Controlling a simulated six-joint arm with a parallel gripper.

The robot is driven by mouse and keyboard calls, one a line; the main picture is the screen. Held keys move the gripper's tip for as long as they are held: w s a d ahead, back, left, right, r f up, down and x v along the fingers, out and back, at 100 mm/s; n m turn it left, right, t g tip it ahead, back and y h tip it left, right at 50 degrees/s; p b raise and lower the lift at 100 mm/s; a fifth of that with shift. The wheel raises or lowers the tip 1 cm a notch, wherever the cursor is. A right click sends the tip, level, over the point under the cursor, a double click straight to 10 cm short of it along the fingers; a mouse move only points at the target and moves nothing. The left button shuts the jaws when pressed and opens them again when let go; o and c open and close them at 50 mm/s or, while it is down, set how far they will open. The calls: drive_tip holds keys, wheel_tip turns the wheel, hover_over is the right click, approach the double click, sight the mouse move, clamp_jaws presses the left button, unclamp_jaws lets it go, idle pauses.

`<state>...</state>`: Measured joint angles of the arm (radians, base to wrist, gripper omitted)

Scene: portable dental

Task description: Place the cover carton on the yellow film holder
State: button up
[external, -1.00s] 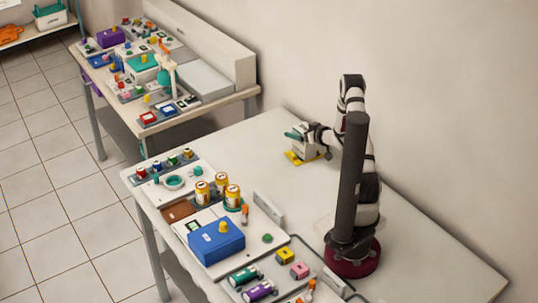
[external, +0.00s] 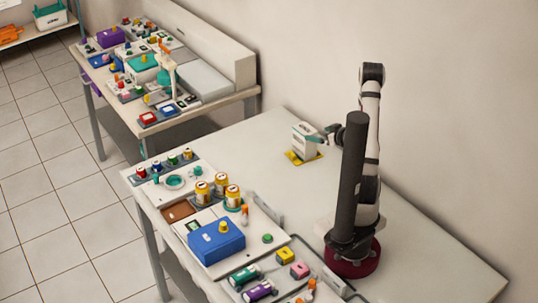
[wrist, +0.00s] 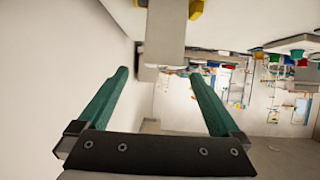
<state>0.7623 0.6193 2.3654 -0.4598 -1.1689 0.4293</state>
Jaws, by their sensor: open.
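The white cover carton (external: 304,139) stands upright on the yellow film holder (external: 294,159) near the wall side of the table. The holder's yellow edges show around the carton's foot. My gripper (external: 331,133) is open and empty, just right of the carton and apart from it. In the wrist view, which looks upside down, the grey-white carton (wrist: 165,35) is ahead, beyond the two green fingers of my gripper (wrist: 158,76). A bit of yellow, likely the holder (wrist: 196,8), shows at the top there.
A blue box (external: 217,243), orange-and-white jars (external: 203,193) and small colored items fill the table's front left. The surface around the carton is clear. The wall is close behind it. A second cluttered table (external: 205,78) stands at the back left.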

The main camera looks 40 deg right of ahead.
drive_tip(key=s+a+r+m+g, duration=0.1)
drive_tip(key=s+a+r+g, duration=0.2)
drive_tip(key=s+a, duration=0.4)
drive_tip(key=s+a+r+m+g+y, duration=0.1)
drive_tip(key=s+a+r+g, duration=0.3)
drive_tip(key=s+a, duration=0.4)
drive_tip(key=s+a+r+m+g+y, duration=0.1)
drive_tip(key=s+a+r+m+g, duration=0.2)
drive_tip(key=s, duration=0.9)
drive_tip(key=a+g, duration=0.3)
drive_tip(key=a, duration=0.2)
drive_tip(key=shift+r, duration=0.2)
drive_tip(key=shift+a, duration=0.1)
